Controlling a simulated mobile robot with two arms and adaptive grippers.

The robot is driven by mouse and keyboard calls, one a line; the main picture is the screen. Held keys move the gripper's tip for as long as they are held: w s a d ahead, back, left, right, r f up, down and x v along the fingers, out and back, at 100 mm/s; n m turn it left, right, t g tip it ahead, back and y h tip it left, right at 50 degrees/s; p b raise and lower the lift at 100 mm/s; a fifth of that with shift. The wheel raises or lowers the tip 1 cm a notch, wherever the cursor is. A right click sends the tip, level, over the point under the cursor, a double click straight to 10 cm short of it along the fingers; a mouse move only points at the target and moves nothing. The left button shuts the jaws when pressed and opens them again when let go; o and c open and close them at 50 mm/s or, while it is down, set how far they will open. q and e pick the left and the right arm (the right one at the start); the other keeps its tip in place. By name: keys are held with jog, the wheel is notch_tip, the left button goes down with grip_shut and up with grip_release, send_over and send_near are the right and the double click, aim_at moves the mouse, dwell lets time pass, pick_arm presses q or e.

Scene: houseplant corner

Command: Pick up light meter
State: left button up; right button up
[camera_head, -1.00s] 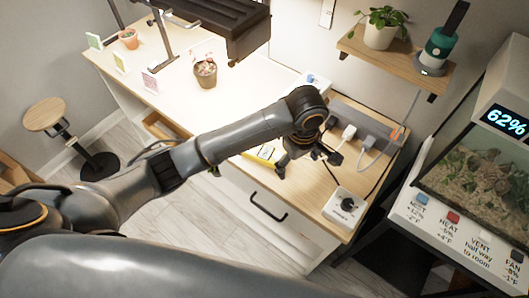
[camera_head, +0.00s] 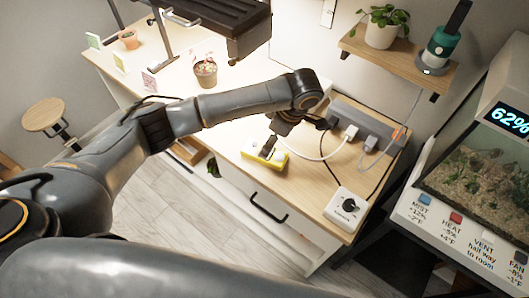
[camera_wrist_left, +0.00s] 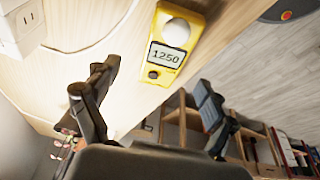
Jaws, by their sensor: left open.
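The light meter is a yellow box (camera_head: 278,161) lying on the wooden worktop, left of the power strip. In the left wrist view the meter (camera_wrist_left: 185,61) shows a white dome, a display reading 1250 and a dark round button. It lies near the worktop edge. My left gripper (camera_head: 268,147) hangs over the meter in the head view and hides part of it. In the left wrist view its fingers (camera_wrist_left: 155,104) are spread wide with nothing between them; the meter is beyond them, towards the top. My right gripper is not seen.
A grey power strip (camera_head: 366,124) with plugs and cables lies right of the meter. A white box with a dial (camera_head: 346,207) stands at the near right corner. A potted plant (camera_head: 205,74) stands further left on the worktop. A terrarium (camera_head: 480,172) is at the right.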

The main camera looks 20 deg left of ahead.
pick_arm(q)
jog(key=x, duration=0.3)
jog(key=p+x, duration=0.1)
jog(key=shift+s+a+f, duration=0.1)
jog(key=shift+s+f, duration=0.05)
jog(key=shift+s, duration=0.15)
jog(key=shift+a+f, duration=0.1)
jog(key=shift+f, duration=0.4)
jog(key=c, duration=1.4)
